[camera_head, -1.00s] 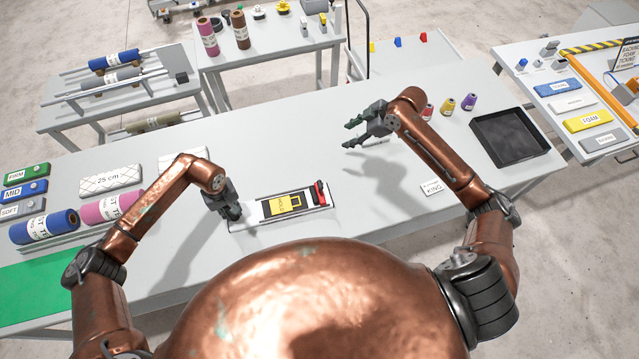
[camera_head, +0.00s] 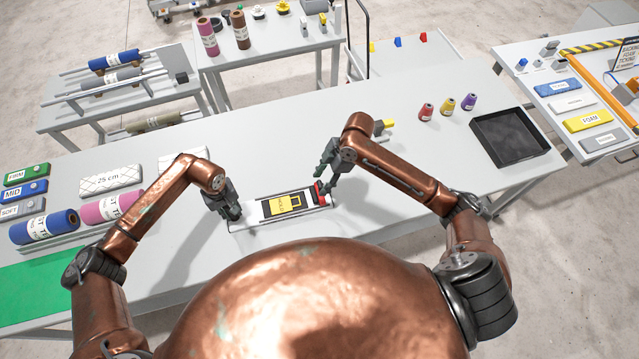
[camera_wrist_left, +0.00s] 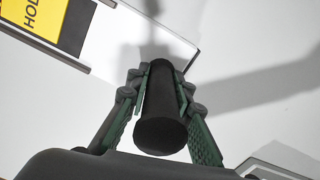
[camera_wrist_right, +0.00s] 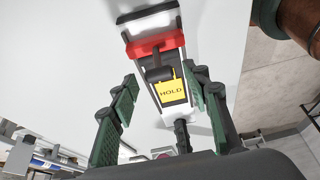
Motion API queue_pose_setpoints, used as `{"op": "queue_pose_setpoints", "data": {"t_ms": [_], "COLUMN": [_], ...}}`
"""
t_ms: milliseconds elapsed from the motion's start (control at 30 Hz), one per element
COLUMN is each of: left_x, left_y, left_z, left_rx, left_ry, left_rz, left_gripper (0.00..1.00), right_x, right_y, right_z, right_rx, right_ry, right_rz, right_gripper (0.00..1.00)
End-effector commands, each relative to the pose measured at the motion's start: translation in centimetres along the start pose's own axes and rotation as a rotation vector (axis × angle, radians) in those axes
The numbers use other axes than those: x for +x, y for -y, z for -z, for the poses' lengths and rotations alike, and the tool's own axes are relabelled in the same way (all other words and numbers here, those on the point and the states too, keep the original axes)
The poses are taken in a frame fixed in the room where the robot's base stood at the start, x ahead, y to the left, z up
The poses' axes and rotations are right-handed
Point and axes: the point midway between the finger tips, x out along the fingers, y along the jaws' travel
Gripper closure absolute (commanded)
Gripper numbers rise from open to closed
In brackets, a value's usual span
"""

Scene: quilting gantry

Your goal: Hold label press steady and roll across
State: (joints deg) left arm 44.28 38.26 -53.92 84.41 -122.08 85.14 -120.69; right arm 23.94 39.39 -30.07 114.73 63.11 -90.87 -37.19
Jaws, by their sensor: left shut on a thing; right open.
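The label press (camera_head: 283,205) lies on the table in front of me, a pale base with a black bed and a yellow HOLD label (camera_head: 285,203). It also shows in the right wrist view (camera_wrist_right: 170,110). My left gripper (camera_head: 231,212) is shut on the black handle (camera_wrist_left: 161,122) at the press's left end. A red roller part (camera_head: 319,193) with a dark grip sits at the right end; it shows in the right wrist view (camera_wrist_right: 155,44). My right gripper (camera_head: 324,180) is open beside the red roller. In its wrist view the roller lies beyond the spread fingers (camera_wrist_right: 160,95).
Red, yellow and purple cones (camera_head: 447,105) and a black tray (camera_head: 510,137) stand at the right of the table. The table behind the press is mostly clear.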

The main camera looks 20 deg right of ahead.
Motion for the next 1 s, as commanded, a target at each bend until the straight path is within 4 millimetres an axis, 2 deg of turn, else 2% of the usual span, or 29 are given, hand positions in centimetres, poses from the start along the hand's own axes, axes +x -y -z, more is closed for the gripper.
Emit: {"op": "queue_pose_setpoints", "data": {"t_ms": [33, 200, 533, 1000], "left_x": [0.6, 0.6, 0.6, 0.5], "left_y": [0.4, 0.4, 0.4, 0.4], "left_z": [-0.1, -0.1, -0.1, -0.1], "left_rx": [-0.002, -0.002, -0.002, -0.003], "left_ry": [0.003, 0.002, 0.002, 0.001], "left_rz": [0.009, 0.009, 0.01, 0.01], "left_gripper": [1.0, 1.0, 1.0, 1.0], "right_x": [0.8, 2.0, 2.2, 2.2], "right_y": [0.0, -0.1, -0.1, -0.1], "right_z": [0.0, 0.0, 0.0, -0.1], "right_rx": [0.001, 0.0, 0.0, 0.001], "right_ry": [-0.001, 0.0, 0.0, 0.0], "right_rz": [0.001, -0.001, -0.001, -0.001], "right_gripper": [0.56, 0.56, 0.57, 0.9]}}
